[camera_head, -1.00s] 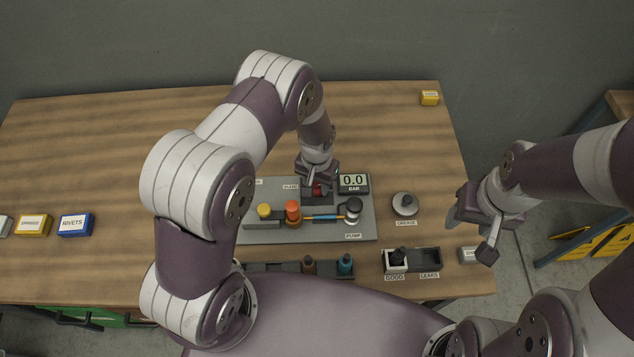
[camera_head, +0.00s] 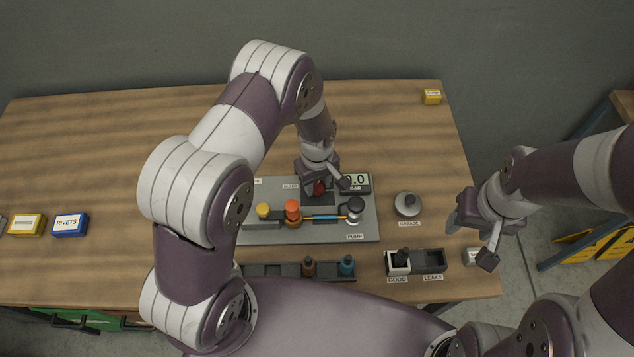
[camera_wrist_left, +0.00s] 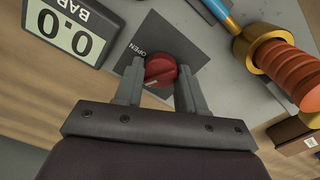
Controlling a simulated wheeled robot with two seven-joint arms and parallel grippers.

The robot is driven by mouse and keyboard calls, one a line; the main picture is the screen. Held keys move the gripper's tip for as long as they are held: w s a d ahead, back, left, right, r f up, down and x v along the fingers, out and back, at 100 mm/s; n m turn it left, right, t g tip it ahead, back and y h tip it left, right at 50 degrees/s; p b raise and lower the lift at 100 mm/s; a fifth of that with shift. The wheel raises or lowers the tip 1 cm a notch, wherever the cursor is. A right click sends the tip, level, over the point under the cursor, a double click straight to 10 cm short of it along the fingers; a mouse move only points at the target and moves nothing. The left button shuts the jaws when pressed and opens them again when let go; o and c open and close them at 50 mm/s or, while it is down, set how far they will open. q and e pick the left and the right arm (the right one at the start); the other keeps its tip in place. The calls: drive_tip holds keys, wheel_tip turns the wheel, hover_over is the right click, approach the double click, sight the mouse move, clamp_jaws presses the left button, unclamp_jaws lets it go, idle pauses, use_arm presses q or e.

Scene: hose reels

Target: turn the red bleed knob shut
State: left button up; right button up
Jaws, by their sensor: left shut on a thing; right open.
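The red bleed knob (camera_wrist_left: 160,70) sits on a dark square plate (camera_wrist_left: 185,48) marked OPEN on the grey test panel (camera_head: 362,228). In the left wrist view a pale line shows on the knob's face. My left gripper (camera_wrist_left: 160,82) is shut on the knob, one finger on each side. In the head view the knob (camera_head: 319,188) shows just below my left gripper (camera_head: 320,182), partly hidden by it.
A pressure display (camera_wrist_left: 70,28) reads 0.0 BAR beside the knob. An orange-topped fitting (camera_head: 292,212), a yellow-topped one (camera_head: 263,211) and a black pump knob (camera_head: 355,208) stand on the panel. A grease pot (camera_head: 407,204) and a GOOD/LEAKS tray (camera_head: 430,258) are to the right.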

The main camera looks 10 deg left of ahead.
sight(318, 184)
use_arm(q)
drive_tip(key=n, duration=0.5)
drive_tip(key=shift+n+b, duration=0.3)
drive_tip(key=shift+b, duration=0.1)
idle(0.4)
drive_tip(key=o, duration=1.1)
drive_tip(key=shift+c, duration=0.2)
drive_tip(key=shift+r, duration=0.1)
drive_tip(key=shift+r, duration=0.3)
wheel_tip(318, 184, up, 12)
drive_tip(key=b, duration=0.2)
